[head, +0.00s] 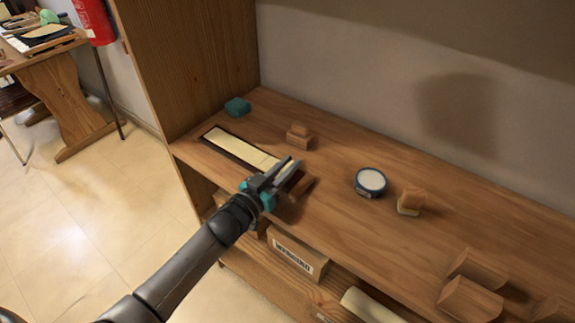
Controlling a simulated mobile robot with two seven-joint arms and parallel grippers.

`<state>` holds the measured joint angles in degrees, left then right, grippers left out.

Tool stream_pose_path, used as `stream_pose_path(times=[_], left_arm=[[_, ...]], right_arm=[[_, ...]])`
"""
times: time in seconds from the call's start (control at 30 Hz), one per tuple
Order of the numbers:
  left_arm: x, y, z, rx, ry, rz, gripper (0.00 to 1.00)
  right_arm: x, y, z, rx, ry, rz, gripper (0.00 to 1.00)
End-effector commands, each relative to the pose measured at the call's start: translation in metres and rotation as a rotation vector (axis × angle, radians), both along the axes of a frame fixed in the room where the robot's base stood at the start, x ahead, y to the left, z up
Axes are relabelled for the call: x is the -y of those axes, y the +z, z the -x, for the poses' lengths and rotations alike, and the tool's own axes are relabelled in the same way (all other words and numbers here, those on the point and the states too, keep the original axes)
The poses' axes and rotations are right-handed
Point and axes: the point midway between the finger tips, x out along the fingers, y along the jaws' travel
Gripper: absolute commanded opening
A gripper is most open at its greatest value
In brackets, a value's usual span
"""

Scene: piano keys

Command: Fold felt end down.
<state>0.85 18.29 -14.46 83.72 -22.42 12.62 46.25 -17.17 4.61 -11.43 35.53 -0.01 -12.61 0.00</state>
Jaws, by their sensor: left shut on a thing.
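A long pale cream strip (237,147), which looks like the felt, lies in a dark shallow frame on the wooden shelf top. My left gripper (292,164) is over the strip's near right end, its fingers pointing up and right. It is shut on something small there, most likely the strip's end. The fingers hide that end, so I cannot tell how it is bent. My right gripper is not in view.
A teal block (237,106) and a small wooden block (299,136) stand behind the strip. A round white-topped tin (370,182), a wooden block with a pale base (411,200) and larger wooden blocks (471,299) are to the right. A labelled box (296,254) sits below.

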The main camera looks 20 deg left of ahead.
Motion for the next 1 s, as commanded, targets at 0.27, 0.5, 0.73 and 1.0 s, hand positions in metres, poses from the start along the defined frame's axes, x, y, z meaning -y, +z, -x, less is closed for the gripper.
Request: stream_pose_path(times=[0.27, 0.5, 0.73, 1.0], left_arm=[[-0.003, 0.011, -0.001, -0.037, -0.001, 0.093, 0.0], [-0.01, 0.023, -0.004, -0.097, -0.001, 0.259, 0.0], [-0.013, 0.024, -0.005, -0.119, 0.0, 0.324, 0.0], [-0.013, 0.023, -0.005, -0.118, 0.0, 0.324, 0.26]], right_arm=[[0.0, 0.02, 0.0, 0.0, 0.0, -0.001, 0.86], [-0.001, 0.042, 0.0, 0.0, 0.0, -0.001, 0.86], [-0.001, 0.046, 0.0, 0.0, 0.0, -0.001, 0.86], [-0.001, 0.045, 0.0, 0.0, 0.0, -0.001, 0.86]])
